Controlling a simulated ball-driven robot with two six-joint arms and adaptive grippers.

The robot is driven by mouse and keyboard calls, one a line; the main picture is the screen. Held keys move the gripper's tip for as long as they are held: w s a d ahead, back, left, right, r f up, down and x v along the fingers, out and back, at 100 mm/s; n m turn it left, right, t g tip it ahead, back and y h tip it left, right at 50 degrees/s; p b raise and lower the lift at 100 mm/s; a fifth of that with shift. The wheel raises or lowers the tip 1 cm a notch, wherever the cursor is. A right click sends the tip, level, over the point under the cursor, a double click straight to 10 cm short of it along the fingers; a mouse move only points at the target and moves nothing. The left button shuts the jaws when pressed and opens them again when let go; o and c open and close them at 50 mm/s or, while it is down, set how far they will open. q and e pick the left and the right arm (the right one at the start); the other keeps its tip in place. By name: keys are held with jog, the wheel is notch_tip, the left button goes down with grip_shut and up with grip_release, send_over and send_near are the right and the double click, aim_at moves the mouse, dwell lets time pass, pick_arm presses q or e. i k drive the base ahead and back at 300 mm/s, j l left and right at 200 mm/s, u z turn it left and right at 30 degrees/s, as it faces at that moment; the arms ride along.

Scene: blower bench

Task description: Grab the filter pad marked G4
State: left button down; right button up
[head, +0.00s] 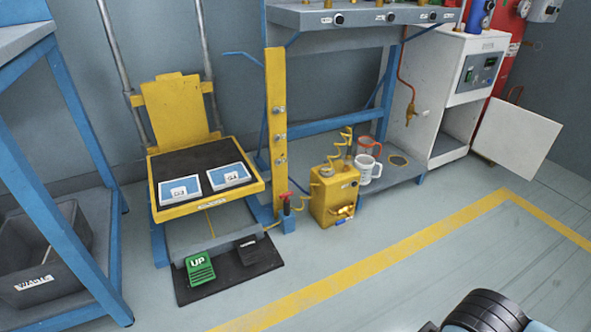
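Two flat pads with blue edges and white label patches lie side by side on the dark top of a yellow lift platform (170,213). The left pad (167,187) and the right pad (241,180) look alike. Their label marks are too small to read, so I cannot tell which is G4. Neither gripper can be made out. A dark rounded part of my own body shows at the bottom right edge, far from the pads.
A green UP pedal (200,269) and a dark pedal (254,253) sit on a black mat before the platform. A yellow box (333,200) and mugs stand right. A waste bin (35,275) is left. A white cabinet door (520,140) hangs open. The front right floor is clear.

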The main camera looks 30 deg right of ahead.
aim_at(234, 175)
jog(key=z, duration=0.5)
jog(key=i+j, duration=0.2)
jog(key=j, duration=0.2)
jog(key=i+j+u, duration=0.1)
jog(key=i+j, duration=0.15)
jog(key=j, duration=0.2)
jog(key=i+j, duration=0.25)
jog(key=j, duration=0.15)
jog(key=i+j+u, duration=0.1)
jog(key=j, duration=0.3)
jog(key=i, duration=0.1)
